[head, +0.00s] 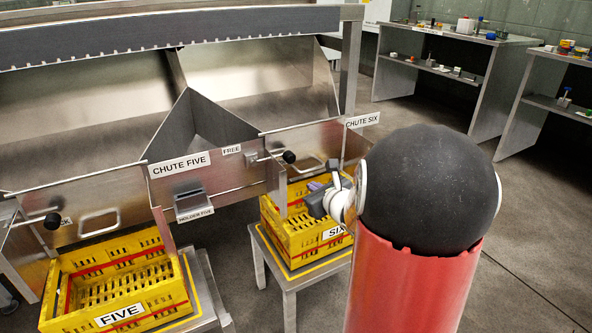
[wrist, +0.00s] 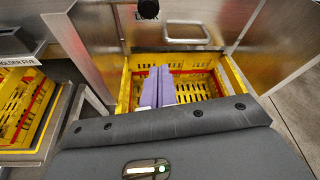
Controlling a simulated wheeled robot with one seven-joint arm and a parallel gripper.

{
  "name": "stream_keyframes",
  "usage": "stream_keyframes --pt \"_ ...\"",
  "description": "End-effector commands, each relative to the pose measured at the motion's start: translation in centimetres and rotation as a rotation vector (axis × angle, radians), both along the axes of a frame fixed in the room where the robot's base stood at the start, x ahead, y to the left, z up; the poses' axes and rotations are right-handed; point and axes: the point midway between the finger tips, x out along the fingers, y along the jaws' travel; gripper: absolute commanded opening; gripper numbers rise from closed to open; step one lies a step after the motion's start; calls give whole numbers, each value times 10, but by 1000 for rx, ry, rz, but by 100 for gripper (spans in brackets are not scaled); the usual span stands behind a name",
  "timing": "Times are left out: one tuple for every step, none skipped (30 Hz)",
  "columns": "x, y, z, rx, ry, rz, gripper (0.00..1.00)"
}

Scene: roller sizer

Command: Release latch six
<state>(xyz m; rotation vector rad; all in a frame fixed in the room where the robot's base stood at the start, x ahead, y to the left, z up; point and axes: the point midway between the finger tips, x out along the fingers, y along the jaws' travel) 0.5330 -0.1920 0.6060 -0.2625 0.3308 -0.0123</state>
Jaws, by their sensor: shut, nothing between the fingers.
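Latch six shows as a black knob (head: 289,157) on a short metal arm at the left part of the chute six gate (head: 310,143), beside a FREE label (head: 231,149). In the wrist view a black knob (wrist: 148,9) is at the top edge, beyond the fingertips. My gripper (head: 318,186) is in front of the gate, above the yellow SIX crate (head: 273,232) and lower right of the knob. In the wrist view my gripper (wrist: 160,70) has its purple fingers together and empty, apart from the knob. My arm hides the right of the gate.
The SIX crate stands on a metal stand (head: 290,287). To the left are the HOLDER FIVE bracket (head: 193,205), a FIVE crate (head: 120,294) and another black-knobbed latch (head: 52,221). A metal handle (wrist: 187,32) is on the gate. Floor at right is clear before benches (head: 445,85).

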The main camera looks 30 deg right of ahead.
Motion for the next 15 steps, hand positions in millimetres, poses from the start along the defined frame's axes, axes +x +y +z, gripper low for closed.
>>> stream_keyframes --pt "1 0 0 -1 0 1 0" --pt "2 0 -1 -1 0 1 0" --pt "4 0 -1 -1 0 1 0" --pt "6 0 -2 0 0 1 0" --pt "9 0 -3 0 0 1 0" --pt "14 0 -6 0 2 2 0" --pt "18 0 -7 -1 2 3 0" --pt "23 0 -9 0 2 3 0" --pt "31 -1 -11 1 2 3 0" --pt "37 -1 -13 0 1 4 0" --pt "43 -1 -16 0 2 4 0" --pt "51 -1 -19 2 2 4 0" --pt "58 -2 -20 1 1 4 0" --pt "64 -2 -23 0 2 4 0" --pt "72 -3 -25 0 2 4 0"
